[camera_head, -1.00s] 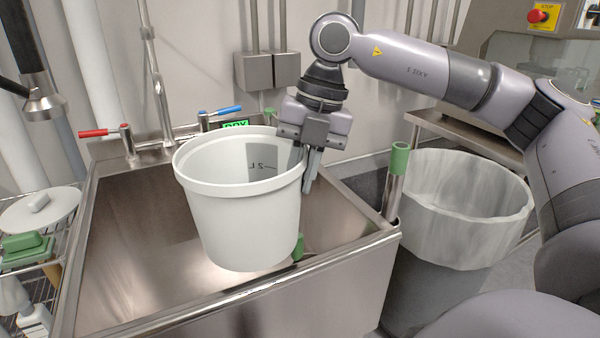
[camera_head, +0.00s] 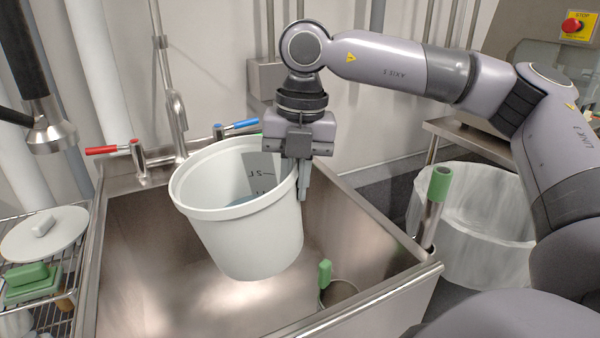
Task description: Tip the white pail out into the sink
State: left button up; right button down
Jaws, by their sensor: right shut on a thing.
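The white pail (camera_head: 248,240) hangs over the steel sink (camera_head: 130,270), slightly tilted, with its rim facing up toward me. Some bluish-grey liquid appears to lie inside it, below the volume marks on its inner wall. My right gripper (camera_head: 302,190) comes down from above and is shut on the pail's right rim. The pail's base seems to be above the sink floor, though the exact gap is hard to tell. My left gripper is not in view.
A red-handled tap (camera_head: 115,148) and a blue-handled tap (camera_head: 235,128) stand at the sink's back edge. A green-topped pipe (camera_head: 436,200) stands at the right rim. A lined bin (camera_head: 480,235) is beyond it. A wire rack (camera_head: 45,285) is at left.

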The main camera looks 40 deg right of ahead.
aim_at(247, 208)
jog(key=w+a+r+g+h+p, duration=0.1)
jog(key=w+a+g+h+p, duration=0.1)
jog(key=a+h+p, duration=0.6)
jog(key=shift+a+g+h+p, duration=0.15)
jog(key=shift+g+h+p, duration=0.4)
jog(key=shift+h, duration=1.45)
jog(key=shift+a+r, duration=0.1)
dwell(1.1)
